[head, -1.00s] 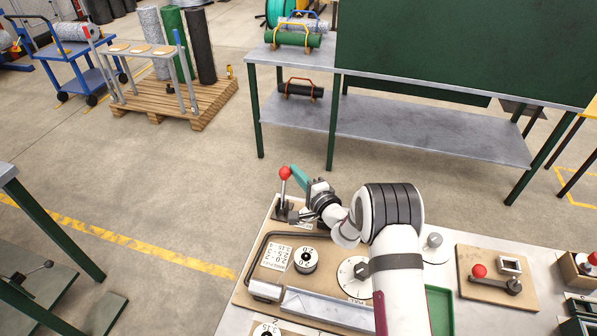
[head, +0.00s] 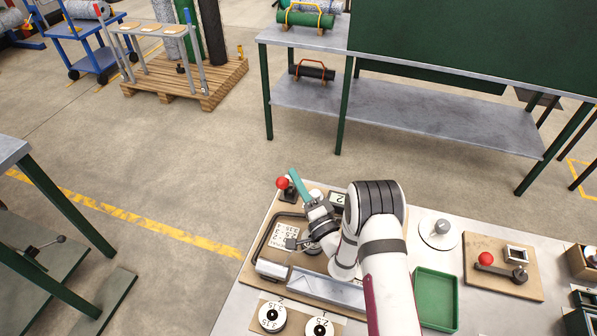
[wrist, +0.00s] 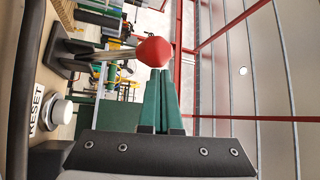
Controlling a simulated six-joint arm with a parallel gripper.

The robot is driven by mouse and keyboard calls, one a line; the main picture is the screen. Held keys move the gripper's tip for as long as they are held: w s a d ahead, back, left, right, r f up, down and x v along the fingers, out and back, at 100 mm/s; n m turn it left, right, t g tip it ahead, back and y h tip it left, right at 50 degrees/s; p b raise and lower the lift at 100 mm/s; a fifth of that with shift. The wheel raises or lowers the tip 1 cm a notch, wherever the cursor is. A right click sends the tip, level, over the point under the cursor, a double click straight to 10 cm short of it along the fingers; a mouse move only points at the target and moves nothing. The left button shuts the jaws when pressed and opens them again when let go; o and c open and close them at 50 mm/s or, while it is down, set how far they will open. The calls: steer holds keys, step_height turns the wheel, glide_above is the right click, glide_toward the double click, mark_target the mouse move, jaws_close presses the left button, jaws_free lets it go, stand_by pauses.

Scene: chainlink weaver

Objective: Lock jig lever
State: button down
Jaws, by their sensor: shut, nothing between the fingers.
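The jig lever has a red ball knob (head: 283,183) and stands at the back left corner of the brown jig board (head: 262,222). In the wrist view its red knob (wrist: 154,51) tops a metal shaft rising from a dark base (wrist: 62,52). My gripper (head: 294,173) has teal fingers, shut and empty, just right of the knob. In the wrist view the closed fingertips (wrist: 160,72) overlap the knob's lower edge; I cannot tell whether they touch it. The lever's base is partly hidden by my gripper in the head view.
A round button marked RESET (wrist: 60,112) sits near the lever. A black bent handle (head: 268,236) and a metal channel (head: 325,288) are on the jig. A green tray (head: 436,298) and a board with another red-knobbed lever (head: 486,259) lie right of my arm.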

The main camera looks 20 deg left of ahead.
steer(key=shift+s+f, duration=0.3)
steer(key=shift+s, duration=0.15)
stand_by(0.4)
steer(key=d+r, duration=1.1)
steer(key=shift+s+d, duration=0.15)
steer(key=shift+d, duration=0.2)
